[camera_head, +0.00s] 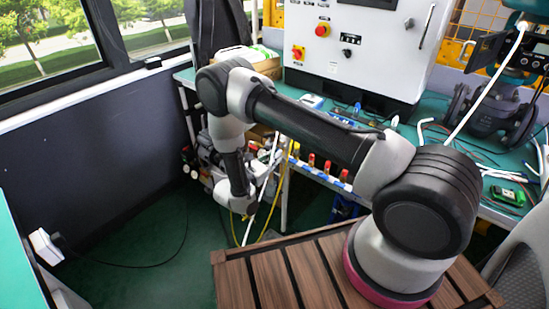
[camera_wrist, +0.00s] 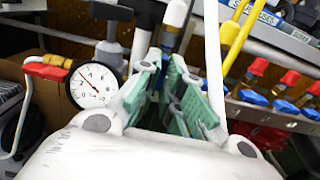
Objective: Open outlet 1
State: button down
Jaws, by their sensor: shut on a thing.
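My gripper (camera_wrist: 172,78) shows in the wrist view with green finger pads. It is shut on a dark fitting with a blue band (camera_wrist: 170,42); the pads hide much of it. I cannot tell whether this is outlet 1. A row of valves with red, yellow and blue parts (camera_wrist: 282,82) is right of my gripper, apart from it. The row also shows on the bench front in the head view (camera_head: 318,166). I can read no outlet label. In the head view my arm reaches down left of the row, and my fingers cannot be made out.
A round pressure gauge (camera_wrist: 93,84) and a red-handled valve (camera_wrist: 48,70) are left of my gripper. White and yellow hoses (camera_wrist: 232,38) pass close on the right. The bench (camera_head: 455,150) carries a white control cabinet (camera_head: 372,50). Green floor (camera_head: 150,225) lies open at left.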

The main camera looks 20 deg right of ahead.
dwell(0.3)
jog(key=c, duration=1.6)
grip_release()
jog(key=shift+o, duration=0.2)
jog(key=v, duration=1.2)
